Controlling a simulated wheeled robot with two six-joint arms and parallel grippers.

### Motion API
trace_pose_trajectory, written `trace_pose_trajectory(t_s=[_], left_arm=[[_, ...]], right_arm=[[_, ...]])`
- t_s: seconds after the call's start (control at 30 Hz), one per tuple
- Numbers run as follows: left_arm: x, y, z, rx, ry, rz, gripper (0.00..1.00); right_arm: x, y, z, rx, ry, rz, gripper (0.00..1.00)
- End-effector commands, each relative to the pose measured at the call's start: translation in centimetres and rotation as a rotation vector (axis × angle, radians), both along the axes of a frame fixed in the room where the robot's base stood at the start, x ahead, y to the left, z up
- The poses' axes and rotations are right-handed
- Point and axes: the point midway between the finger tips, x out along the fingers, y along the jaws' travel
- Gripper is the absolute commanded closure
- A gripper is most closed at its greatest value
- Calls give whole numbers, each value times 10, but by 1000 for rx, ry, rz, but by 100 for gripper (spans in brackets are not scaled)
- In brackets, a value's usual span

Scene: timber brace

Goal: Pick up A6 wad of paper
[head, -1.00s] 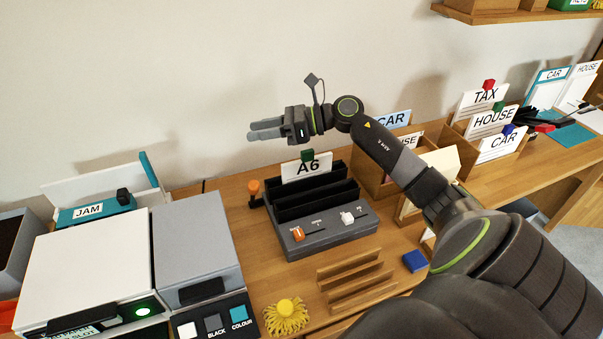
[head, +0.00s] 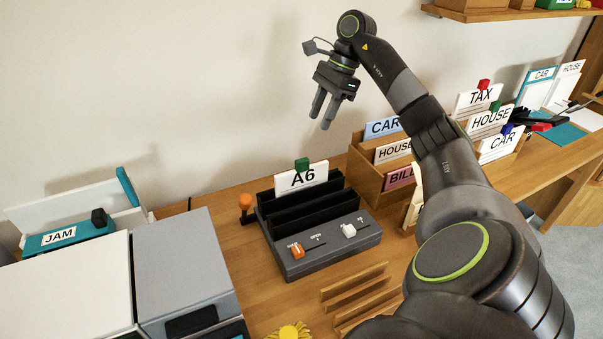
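The A6 wad of paper (head: 303,179) is a white stack labelled "A6" with a green block on its top edge. It stands upright in the back slot of a dark grey slotted device (head: 318,231) on the desk. My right gripper (head: 322,119) is above the wad and a little to its right, fingers pointing down. Its two fingers are apart with nothing between them. It does not touch the wad. The wad's lower part is hidden in the slot. My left gripper is not in view.
An orange-topped lever (head: 245,205) stands left of the device. A wooden box of labelled cards (head: 382,153) is to its right. A grey and white machine (head: 185,262) and a teal JAM part (head: 65,236) are at left. A wooden rack (head: 355,290) lies in front.

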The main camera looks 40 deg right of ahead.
Motion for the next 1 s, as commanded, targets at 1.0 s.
trace_pose_trajectory(t_s=[1.0], left_arm=[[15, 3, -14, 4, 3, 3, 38]], right_arm=[[11, 51, -119, 5, 1, 1, 60]])
